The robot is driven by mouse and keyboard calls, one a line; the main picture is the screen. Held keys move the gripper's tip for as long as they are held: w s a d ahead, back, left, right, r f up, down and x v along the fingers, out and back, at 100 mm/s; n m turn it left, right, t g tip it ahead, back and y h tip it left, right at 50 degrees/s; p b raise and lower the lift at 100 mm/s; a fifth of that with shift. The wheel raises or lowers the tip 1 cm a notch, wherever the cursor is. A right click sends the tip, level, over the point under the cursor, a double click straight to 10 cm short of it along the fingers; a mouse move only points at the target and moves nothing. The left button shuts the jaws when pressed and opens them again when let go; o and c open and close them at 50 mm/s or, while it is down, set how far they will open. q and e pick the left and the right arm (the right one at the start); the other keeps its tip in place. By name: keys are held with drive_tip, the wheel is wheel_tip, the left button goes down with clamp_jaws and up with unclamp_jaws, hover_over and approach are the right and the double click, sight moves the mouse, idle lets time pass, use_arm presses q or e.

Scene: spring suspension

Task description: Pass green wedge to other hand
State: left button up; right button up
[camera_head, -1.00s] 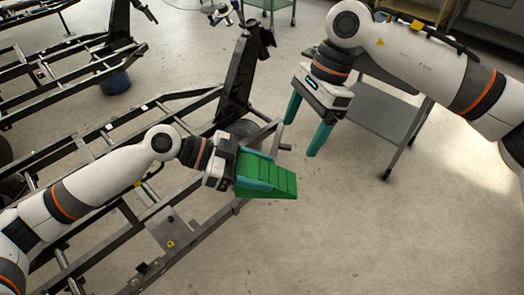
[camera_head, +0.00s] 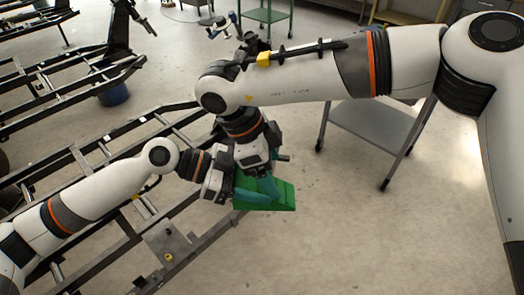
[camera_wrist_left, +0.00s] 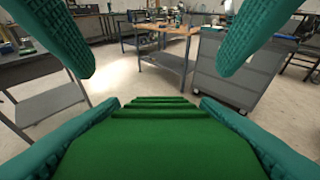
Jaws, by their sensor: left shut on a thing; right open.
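The green wedge (camera_head: 280,198) has a stepped top and is held out level above the floor in the middle of the head view. My left gripper (camera_head: 246,192) is shut on the wedge from the left, one teal finger along each side. In the left wrist view the wedge (camera_wrist_left: 160,145) lies between these two fingers. My right gripper (camera_head: 262,186) points down over the wedge, open, close to my left gripper. Its two teal fingers show at the upper left and upper right of the left wrist view, apart from each other. Contact with the wedge cannot be told.
A dark metal vehicle frame (camera_head: 160,235) lies under and beside my left arm. A grey cart (camera_head: 375,125) stands behind, below my right arm. Open floor (camera_head: 370,245) is at the front right. Workbenches and a grey cabinet (camera_wrist_left: 237,75) show in the left wrist view.

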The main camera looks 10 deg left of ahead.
sight(284, 190)
use_arm(q)
drive_tip(key=shift+r, duration=0.1)
use_arm(e)
drive_tip(key=x, duration=0.6)
drive_tip(key=shift+f, duration=0.2)
drive_tip(key=c, duration=1.1)
use_arm(q)
drive_tip(key=o, duration=0.8)
use_arm(e)
drive_tip(key=shift+w, duration=0.1)
drive_tip(key=shift+c, duration=1.3)
use_arm(q)
drive_tip(key=o, duration=0.6)
drive_tip(key=shift+c, duration=0.2)
